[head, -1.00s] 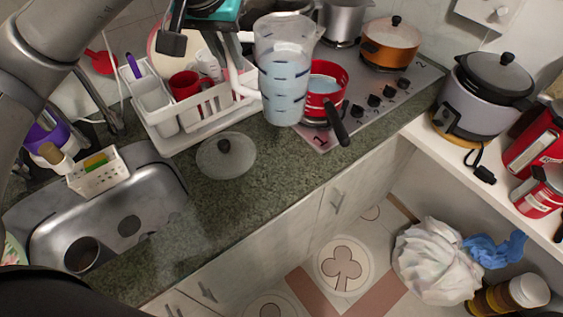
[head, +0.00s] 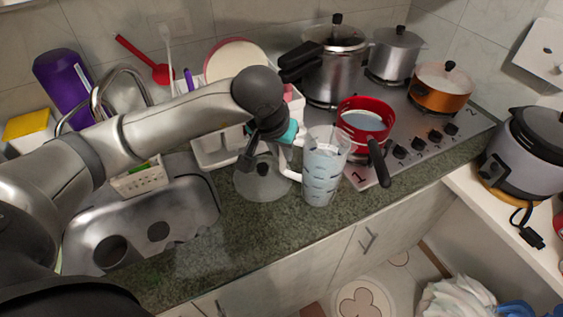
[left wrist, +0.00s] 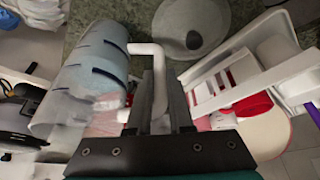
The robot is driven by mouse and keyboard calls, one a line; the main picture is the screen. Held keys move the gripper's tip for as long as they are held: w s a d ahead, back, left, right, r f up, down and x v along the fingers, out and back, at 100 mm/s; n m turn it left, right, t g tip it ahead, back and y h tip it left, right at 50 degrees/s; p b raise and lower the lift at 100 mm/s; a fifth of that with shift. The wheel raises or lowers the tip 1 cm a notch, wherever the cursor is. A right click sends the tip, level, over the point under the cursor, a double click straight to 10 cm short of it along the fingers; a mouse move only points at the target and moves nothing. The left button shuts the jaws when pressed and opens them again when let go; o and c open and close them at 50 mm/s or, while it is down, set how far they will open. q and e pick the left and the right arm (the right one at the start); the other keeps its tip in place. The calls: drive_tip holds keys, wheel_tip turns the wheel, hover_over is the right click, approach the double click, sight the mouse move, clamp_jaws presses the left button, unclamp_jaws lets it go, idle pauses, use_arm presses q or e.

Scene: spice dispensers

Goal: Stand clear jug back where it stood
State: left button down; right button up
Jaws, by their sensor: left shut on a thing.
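The clear jug (head: 326,168) with dark marks and a bluish content is upright over the counter, between the glass lid and the red saucepan. My left gripper (head: 287,146) is at the jug's left side, shut on its white handle. The left wrist view shows the fingers (left wrist: 160,98) closed around the handle, with the jug (left wrist: 95,75) to their left. I cannot tell whether the jug's base touches the counter. My right gripper is not in view.
The glass lid (head: 262,180) lies on the counter (head: 255,225) just left of the jug. The red saucepan (head: 364,122) stands on the hob (head: 420,145), its handle pointing at the viewer. A white dish rack (head: 212,150) is behind my arm. The sink (head: 140,225) is left.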

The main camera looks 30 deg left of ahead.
sight(281, 162)
use_arm(q)
drive_tip(key=shift+f, duration=1.95)
drive_tip(key=c, duration=1.3)
unclamp_jaws()
drive_tip(key=shift+f, duration=0.15)
drive_tip(key=o, duration=0.5)
drive_tip(key=shift+r, duration=0.45)
drive_tip(key=v, duration=1.1)
drive_tip(key=shift+s+a+r, duration=0.1)
drive_tip(key=shift+s+r, duration=0.15)
